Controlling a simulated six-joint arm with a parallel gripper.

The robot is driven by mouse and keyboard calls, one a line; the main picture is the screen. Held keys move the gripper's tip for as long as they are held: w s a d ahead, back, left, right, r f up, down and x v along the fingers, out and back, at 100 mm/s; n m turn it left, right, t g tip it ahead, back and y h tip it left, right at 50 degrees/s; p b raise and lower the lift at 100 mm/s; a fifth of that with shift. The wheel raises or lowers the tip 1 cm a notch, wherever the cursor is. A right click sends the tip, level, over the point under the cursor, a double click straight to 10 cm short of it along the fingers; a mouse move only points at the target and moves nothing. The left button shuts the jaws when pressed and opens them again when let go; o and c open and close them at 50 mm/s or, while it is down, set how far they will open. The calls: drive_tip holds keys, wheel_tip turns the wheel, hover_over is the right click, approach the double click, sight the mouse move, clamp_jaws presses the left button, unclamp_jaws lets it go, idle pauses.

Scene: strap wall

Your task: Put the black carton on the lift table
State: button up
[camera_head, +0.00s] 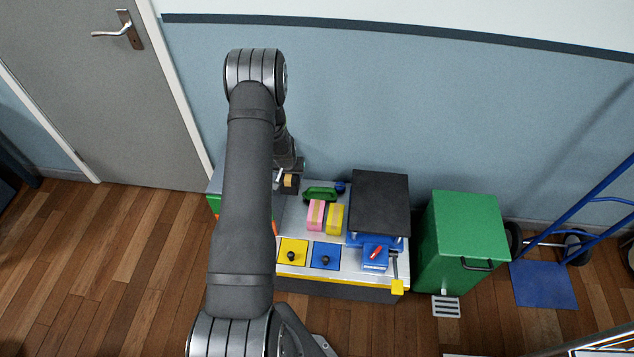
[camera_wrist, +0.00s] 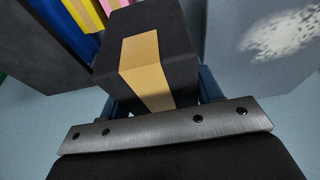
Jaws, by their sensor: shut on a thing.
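The black carton (camera_wrist: 178,30) has a tan strip over it and fills the upper middle of the wrist view. My gripper (camera_wrist: 158,98) is shut on it, with a blue finger on either side. In the head view the carton (camera_head: 290,180) shows as a small tan and black patch at the bench's back left, partly hidden by my arm. I cannot tell whether it is clear of the surface beneath it. The lift table (camera_head: 380,199), a black square top over a blue frame, stands at the bench's right end. Its top is empty.
A pink carton (camera_head: 315,215) and a yellow carton (camera_head: 335,218) stand between the black carton and the lift table. A green object (camera_head: 320,194) lies behind them. Yellow (camera_head: 292,247) and blue (camera_head: 326,250) panels with black knobs lie in front. A green bin (camera_head: 465,235) stands at right.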

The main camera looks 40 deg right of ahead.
drive_tip(key=s+d+m, duration=0.2)
drive_tip(key=s+d, duration=0.5)
drive_tip(key=s, duration=0.4)
drive_tip(key=s+d+f+m+g, duration=0.1)
drive_tip(key=s+d, duration=0.6)
drive_tip(key=s, duration=0.5)
drive_tip(key=s+d+m, duration=0.2)
drive_tip(key=s+d, duration=0.5)
drive_tip(key=s, duration=0.4)
hover_over(373, 211)
drive_tip(key=shift+h, duration=0.4)
drive_tip(key=shift+a+f, duration=0.1)
drive_tip(key=shift+f, duration=5.4)
drive_tip(key=shift+f, duration=0.1)
drive_tip(key=o, duration=1.2)
